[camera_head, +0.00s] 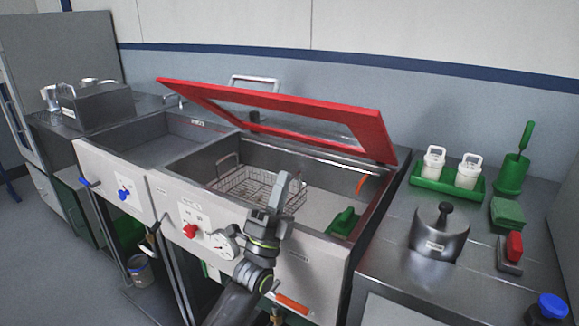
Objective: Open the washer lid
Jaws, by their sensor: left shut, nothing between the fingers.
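The washer lid (372,128) is a red frame around a see-through pane. It stands tilted up above the washer basin (327,177), so the basin's inside shows beneath it. A wire basket (240,186) sits in the basin, with a green object (343,221) to its right. My left gripper (285,184) is shut and empty. In the picture it overlaps the right end of the basket, at the front of the basin, below the lid and apart from it. My right gripper is not in view.
The front panel has a red knob (190,231), a blue knob (124,194) and a gauge (223,246). On the right counter stand a lidded metal pot (439,236), a green tray (447,186) with two white bottles and a red-handled brush (513,247). A grey box (97,108) stands far left.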

